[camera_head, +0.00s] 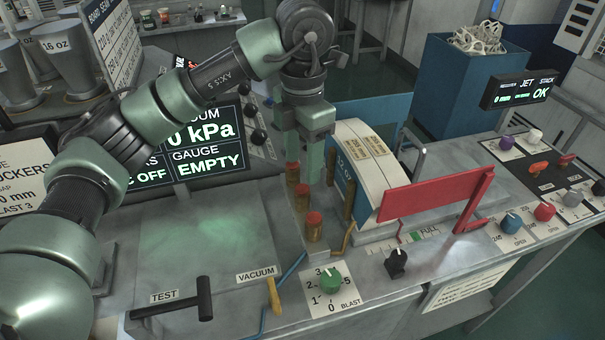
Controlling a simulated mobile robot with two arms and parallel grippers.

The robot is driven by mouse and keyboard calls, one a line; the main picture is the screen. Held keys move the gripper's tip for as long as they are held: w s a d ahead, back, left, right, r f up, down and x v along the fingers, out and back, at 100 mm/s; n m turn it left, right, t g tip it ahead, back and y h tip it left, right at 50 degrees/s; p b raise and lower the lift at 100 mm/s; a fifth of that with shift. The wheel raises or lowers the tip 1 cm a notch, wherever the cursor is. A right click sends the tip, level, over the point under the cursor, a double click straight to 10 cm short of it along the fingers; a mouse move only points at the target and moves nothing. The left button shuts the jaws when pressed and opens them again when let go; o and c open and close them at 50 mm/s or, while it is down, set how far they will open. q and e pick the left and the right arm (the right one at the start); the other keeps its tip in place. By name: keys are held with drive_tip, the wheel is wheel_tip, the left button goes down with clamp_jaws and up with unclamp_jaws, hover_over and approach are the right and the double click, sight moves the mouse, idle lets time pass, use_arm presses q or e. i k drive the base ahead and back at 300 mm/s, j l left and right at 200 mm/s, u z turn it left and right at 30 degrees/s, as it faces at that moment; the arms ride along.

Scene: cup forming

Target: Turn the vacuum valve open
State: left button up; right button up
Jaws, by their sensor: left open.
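The vacuum valve's yellow handle (274,296) stands at the front of the grey bench, beside the VACUUM label (258,275). A blue tube runs beside it. My left gripper (303,165) points down over the back of the bench, above several red-topped brass posts (313,226). It is open with nothing between its fingers, and it is well behind the yellow handle. The display (195,140) behind the bench reads 0 kPa and EMPTY, partly hidden by my left arm. My right gripper is not in view.
A black TEST lever (175,304) stands left of the valve. A green BLAST knob (331,280) is close on its right. A black knob (396,262), a red flag-like bar (432,195) and a curved blue-and-white part (363,165) stand further right.

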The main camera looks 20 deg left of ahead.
sight(275, 302)
drive_tip(key=k, duration=1.5)
